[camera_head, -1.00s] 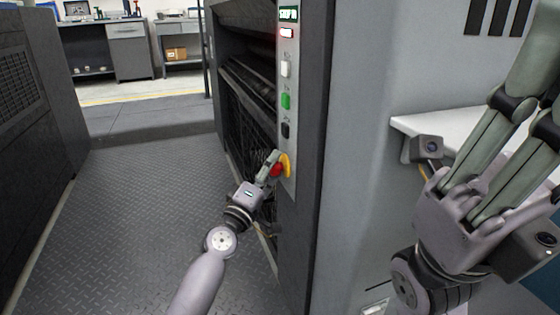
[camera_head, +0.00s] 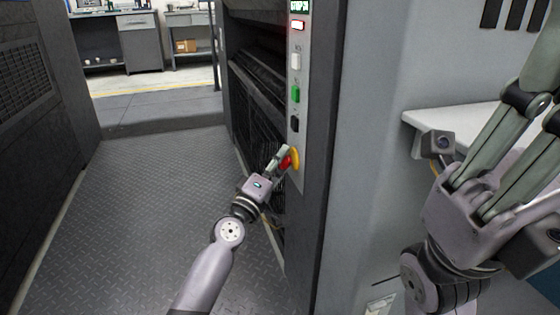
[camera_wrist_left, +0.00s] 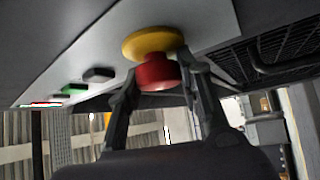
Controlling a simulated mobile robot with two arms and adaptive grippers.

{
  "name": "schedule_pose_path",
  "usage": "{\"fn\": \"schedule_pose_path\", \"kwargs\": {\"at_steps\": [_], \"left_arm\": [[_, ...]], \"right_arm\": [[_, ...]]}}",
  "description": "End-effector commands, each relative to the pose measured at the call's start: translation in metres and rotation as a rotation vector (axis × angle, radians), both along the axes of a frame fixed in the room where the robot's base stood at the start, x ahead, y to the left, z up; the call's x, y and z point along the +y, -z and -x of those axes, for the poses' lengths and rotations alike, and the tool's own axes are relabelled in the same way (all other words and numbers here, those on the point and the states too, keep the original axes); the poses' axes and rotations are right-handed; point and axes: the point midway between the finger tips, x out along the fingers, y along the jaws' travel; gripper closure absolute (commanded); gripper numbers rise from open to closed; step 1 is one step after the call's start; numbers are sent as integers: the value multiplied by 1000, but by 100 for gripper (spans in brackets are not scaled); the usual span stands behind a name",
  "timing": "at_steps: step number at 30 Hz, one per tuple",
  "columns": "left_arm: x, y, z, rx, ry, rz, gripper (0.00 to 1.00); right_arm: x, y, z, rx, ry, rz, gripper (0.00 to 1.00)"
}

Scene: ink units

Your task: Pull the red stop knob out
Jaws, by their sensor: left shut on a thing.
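The red stop knob (camera_head: 286,162) sits in front of its yellow collar (camera_head: 295,160) at the lower end of the light control strip. In the left wrist view the red knob (camera_wrist_left: 158,72) is between my two fingers, with the yellow collar (camera_wrist_left: 152,42) behind it. My left gripper (camera_head: 281,157) is shut on the knob, one finger on each side. My right gripper (camera_head: 515,115) is at the right of the head view, away from the panel; its fingertips are cut off by the frame, so its opening is unclear.
Above the knob on the strip are a black button (camera_head: 294,124), a green button (camera_head: 295,94) and a white button (camera_head: 296,62). A white shelf (camera_head: 465,118) juts out at right. The metal floor (camera_head: 150,200) at left is clear.

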Motion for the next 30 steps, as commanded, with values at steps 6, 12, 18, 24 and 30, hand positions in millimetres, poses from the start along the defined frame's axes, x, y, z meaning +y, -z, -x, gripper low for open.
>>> {"fn": "schedule_pose_path", "kwargs": {"at_steps": [6,12,18,24,30], "left_arm": [[0,0,0,1,0,0,100],[0,1,0,1,0,0,100],[13,2,4,0,-2,-3,100],[18,1,6,2,0,0,100],[18,2,5,3,-2,0,60]], "right_arm": [[0,0,0,0,0,0,100],[0,0,0,0,-1,-2,100],[-1,0,0,-1,-1,-4,100],[-1,0,0,-1,-2,-5,100],[-1,0,1,-1,-2,-5,100]]}}
